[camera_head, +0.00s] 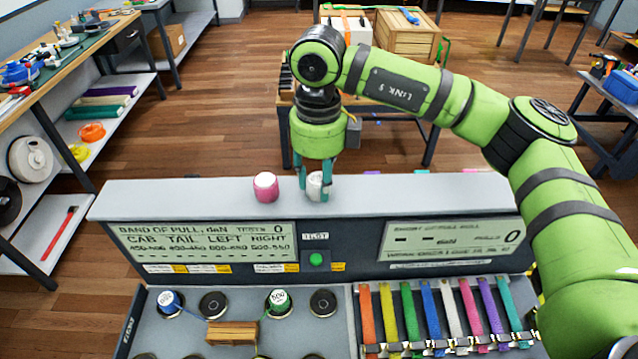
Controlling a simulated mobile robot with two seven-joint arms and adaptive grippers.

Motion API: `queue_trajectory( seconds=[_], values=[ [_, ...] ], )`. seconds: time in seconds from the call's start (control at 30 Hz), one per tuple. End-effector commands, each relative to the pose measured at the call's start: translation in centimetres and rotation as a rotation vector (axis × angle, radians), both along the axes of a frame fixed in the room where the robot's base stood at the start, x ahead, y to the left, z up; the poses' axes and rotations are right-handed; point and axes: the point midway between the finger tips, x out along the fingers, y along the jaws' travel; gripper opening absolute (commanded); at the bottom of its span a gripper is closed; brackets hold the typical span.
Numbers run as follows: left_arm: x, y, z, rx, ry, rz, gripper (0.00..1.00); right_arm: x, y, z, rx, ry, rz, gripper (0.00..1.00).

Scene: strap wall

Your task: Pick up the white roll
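The white roll (315,184) stands on the grey top ledge of the console, to the right of a pink roll (265,187). My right gripper (314,186) points down over the white roll, with its teal fingers on either side of it and one finger partly covering it. The fingers are close to the roll, but I cannot tell whether they press on it. The roll appears to rest on the ledge. My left gripper is not in view.
The console ledge (420,196) is otherwise mostly clear. Below it are two display panels, a green button (316,259), a blue-topped roll (170,302), a green-topped roll (279,301), a small wooden block (232,333) and several coloured straps. A table with wooden boxes stands behind.

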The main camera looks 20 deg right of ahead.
Motion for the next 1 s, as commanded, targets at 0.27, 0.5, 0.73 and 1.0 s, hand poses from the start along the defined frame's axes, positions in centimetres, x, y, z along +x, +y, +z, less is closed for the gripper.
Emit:
queue_trajectory(
  seconds=[0.27, 0.5, 0.73, 1.0],
  values=[
    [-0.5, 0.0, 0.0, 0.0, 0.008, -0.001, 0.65, 0.0, 0.0, 0.0, -0.001, 0.001, 0.0, 0.06],
    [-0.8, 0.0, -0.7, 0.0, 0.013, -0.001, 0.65, 0.1, 0.0, 0.6, 0.001, -0.002, 0.0, 0.06],
    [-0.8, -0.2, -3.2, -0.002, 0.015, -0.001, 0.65, -0.1, 0.1, 4.0, 0.003, -0.006, 0.001, 0.06],
    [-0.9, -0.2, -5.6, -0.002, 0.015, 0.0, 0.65, -6.6, -0.5, 7.8, -0.002, -0.009, 0.001, 0.06]
  ],
)
